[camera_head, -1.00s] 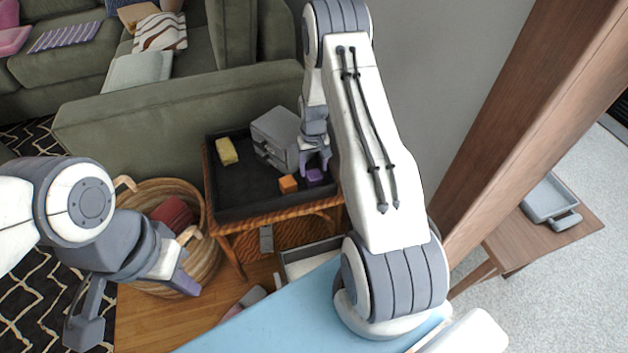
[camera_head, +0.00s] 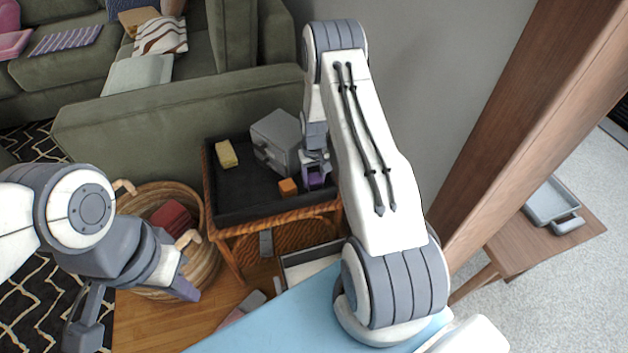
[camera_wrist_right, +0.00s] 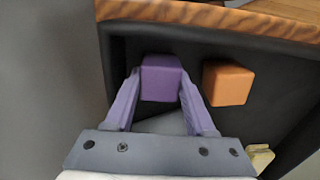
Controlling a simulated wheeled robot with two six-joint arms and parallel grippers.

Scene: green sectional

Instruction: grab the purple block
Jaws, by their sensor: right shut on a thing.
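The purple block (camera_wrist_right: 160,70) sits between the two purple-tipped fingers of my right gripper (camera_wrist_right: 160,88) in the right wrist view, with a finger against each side. In the head view my right gripper (camera_head: 315,178) is at the right part of the black tray, next to the orange block. There the purple block is mostly hidden by the fingers. I cannot tell whether it is lifted off the tray. My left gripper (camera_head: 135,308) is open and empty at the lower left, its fingers wide apart, in front of the woven basket.
The orange block (camera_head: 288,186) is close beside my right gripper. The black tray (camera_head: 245,209) on a wicker-edged table also holds a yellow block (camera_head: 226,154) and a grey box (camera_head: 277,140). A woven basket (camera_head: 207,262) stands left. A sofa (camera_head: 180,115) is behind.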

